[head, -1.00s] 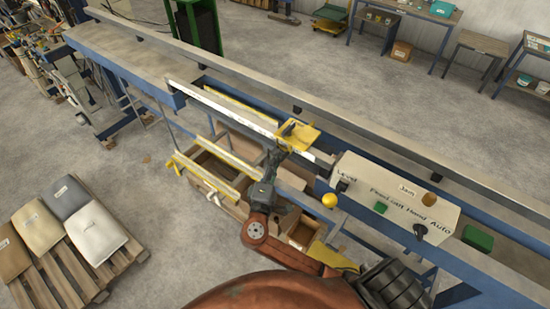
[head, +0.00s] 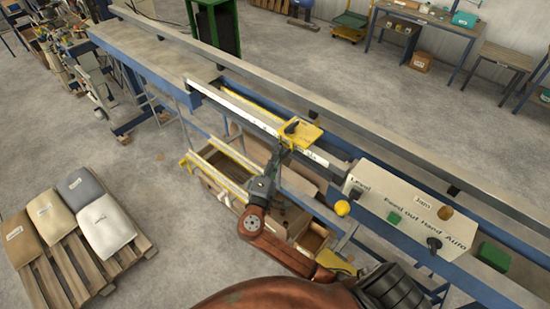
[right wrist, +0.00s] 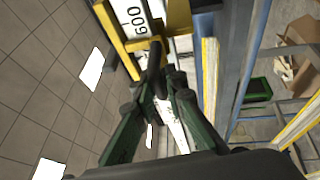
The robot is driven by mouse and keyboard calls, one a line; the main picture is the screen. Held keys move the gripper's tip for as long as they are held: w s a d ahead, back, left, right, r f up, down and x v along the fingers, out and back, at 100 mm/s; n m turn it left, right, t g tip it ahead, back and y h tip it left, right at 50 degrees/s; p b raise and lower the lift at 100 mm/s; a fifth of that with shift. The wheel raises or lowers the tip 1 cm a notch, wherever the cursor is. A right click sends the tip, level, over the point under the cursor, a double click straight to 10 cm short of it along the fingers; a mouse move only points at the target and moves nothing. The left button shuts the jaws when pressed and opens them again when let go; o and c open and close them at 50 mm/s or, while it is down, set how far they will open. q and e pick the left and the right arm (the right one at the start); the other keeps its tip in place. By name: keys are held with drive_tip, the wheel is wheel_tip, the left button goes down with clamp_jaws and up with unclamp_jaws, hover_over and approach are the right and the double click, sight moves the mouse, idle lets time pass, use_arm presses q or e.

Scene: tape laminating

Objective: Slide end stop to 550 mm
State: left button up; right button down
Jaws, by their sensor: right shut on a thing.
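The yellow end stop (head: 303,133) sits on the white measuring rail (head: 228,101), towards the rail's control-box end. My right gripper (head: 285,148) is at the stop's near side, shut on its dark handle. In the right wrist view the green fingers (right wrist: 163,88) close around the dark handle (right wrist: 154,67) of the yellow stop (right wrist: 178,18). The number 600 shows on the scale (right wrist: 131,16) right beside the stop; the exact reading edge is not clear. My left gripper is not in view.
A beige control box (head: 412,208) with a yellow knob (head: 343,208) stands to the right of the stop. A pallet with sacks (head: 75,240) is at the left. The rail left of the stop looks clear.

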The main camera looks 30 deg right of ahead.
drive_tip(key=c, duration=2.3)
unclamp_jaws()
drive_tip(key=shift+s+r, duration=0.1)
drive_tip(key=shift+r, duration=0.2)
drive_tip(key=shift+o, duration=1.4)
drive_tip(key=shift+f, duration=0.2)
drive_tip(key=v, duration=1.2)
